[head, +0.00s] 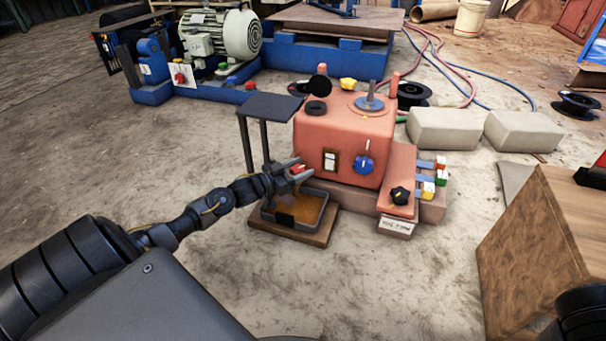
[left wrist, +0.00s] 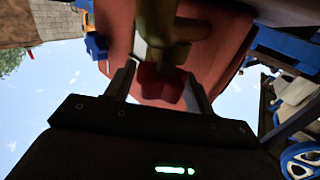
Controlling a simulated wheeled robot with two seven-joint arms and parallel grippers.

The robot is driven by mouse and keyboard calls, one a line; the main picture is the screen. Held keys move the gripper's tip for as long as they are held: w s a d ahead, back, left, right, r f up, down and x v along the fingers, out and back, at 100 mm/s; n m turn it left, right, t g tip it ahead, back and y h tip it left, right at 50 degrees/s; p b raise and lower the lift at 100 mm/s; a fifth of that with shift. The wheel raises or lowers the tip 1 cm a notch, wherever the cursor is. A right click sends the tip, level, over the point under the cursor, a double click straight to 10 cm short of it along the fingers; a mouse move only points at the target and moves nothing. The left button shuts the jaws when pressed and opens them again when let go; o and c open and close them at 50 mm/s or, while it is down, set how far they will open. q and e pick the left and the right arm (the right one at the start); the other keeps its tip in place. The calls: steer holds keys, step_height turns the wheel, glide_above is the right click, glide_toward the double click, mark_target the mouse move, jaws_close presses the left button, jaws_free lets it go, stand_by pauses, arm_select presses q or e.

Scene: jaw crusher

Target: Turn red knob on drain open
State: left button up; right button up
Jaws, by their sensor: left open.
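The red knob (head: 298,168) sits on the near left side of the salmon-red machine box (head: 345,140), above a small tray (head: 314,212) with brownish contents. My left gripper (head: 287,179) is at the knob, reaching in from the left. In the left wrist view the red knob (left wrist: 160,86) lies between the two open fingers of my left gripper (left wrist: 158,92), below a brass-coloured fitting (left wrist: 165,30). The fingers stand on either side of it; whether they touch it, I cannot tell. My right gripper is not seen.
A dark plate on posts (head: 271,106) stands beside the box, just behind my left gripper. A blue knob (head: 363,165) and a black knob (head: 401,196) are to the right. A wooden crate (head: 535,250) stands at right. The floor at front left is clear.

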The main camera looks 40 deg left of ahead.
arm_select(q)
steer(key=shift+w+d, duration=0.2)
steer(key=shift+w, duration=0.4)
